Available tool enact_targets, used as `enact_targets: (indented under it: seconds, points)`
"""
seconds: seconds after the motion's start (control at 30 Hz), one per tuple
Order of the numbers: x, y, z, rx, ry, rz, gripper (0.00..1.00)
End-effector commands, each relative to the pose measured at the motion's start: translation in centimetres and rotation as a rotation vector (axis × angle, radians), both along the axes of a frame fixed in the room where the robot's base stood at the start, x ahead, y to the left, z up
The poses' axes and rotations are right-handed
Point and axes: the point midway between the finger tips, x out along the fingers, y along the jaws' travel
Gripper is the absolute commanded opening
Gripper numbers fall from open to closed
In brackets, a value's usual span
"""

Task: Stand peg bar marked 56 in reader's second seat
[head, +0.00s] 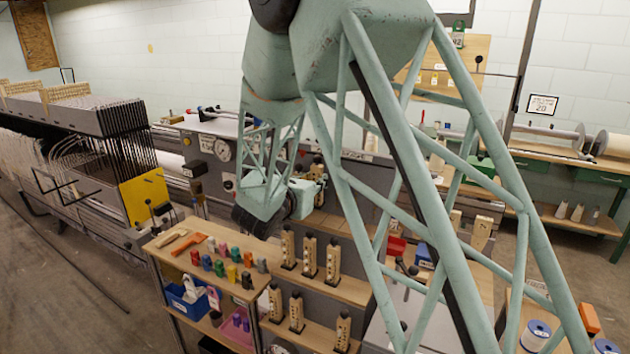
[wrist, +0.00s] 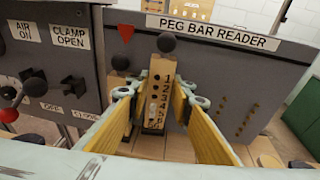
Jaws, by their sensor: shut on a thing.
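My gripper (wrist: 161,98) is shut on a pale wooden peg bar (wrist: 158,88), with one yellow-padded finger on each side of it. The bar stands nearly upright, with a column of dark numerals and peg holes on its face. In the head view my gripper (head: 312,186) is small and partly hidden by my arm.
Several other peg bars stand on the wooden shelves, one of them at the front (head: 309,256). Coloured pegs (head: 220,262) and a blue bin (head: 188,300) lie to their left. In the wrist view a grey control panel (wrist: 50,60) with knobs stands close on the left.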

Motion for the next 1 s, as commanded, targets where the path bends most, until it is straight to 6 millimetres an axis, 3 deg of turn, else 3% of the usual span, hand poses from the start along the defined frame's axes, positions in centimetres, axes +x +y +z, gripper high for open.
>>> enact_targets:
  seconds: [0.63, 1.0]
  points:
    - [0.0, 0.0, -2.5, 0.0, -0.001, 0.0, 0.1]
    - [0.0, 0.0, -2.7, 0.0, -0.001, 0.0, 0.1]
